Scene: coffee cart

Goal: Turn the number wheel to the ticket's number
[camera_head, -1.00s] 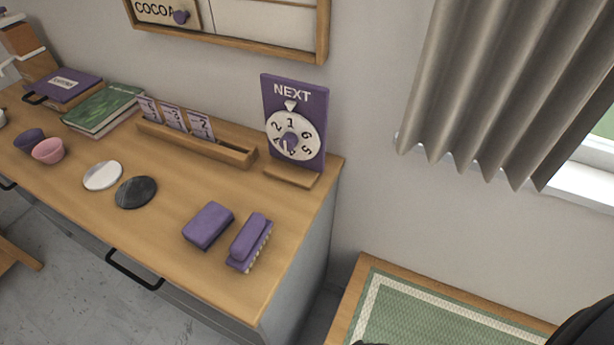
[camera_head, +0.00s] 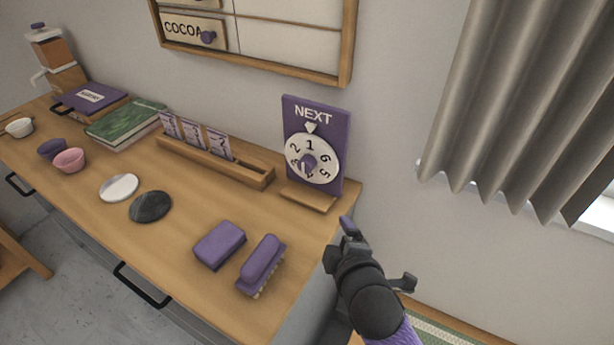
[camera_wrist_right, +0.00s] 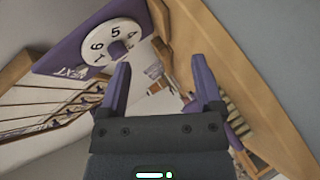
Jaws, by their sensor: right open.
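The number wheel (camera_head: 312,158) is a white disc with black numbers and a purple knob (camera_head: 308,163), on a purple board (camera_head: 337,135) marked NEXT. A white pointer at the top points at the 1. The wheel also shows in the right wrist view (camera_wrist_right: 97,46), upper left. Several tickets (camera_head: 193,133) stand in a wooden holder (camera_head: 262,181) left of the wheel; their numbers are too small to read surely. My right gripper (camera_head: 368,232) is open and empty, in front of the counter's right end, apart from the wheel. In the wrist view its fingers (camera_wrist_right: 160,82) are spread. My left gripper is not seen.
A purple sponge (camera_head: 219,245) and a purple brush (camera_head: 261,264) lie at the counter's front right. A black disc (camera_head: 150,206), a white disc (camera_head: 119,187) and cups (camera_head: 69,160) are further left. The counter (camera_head: 200,200) between holder and sponge is clear.

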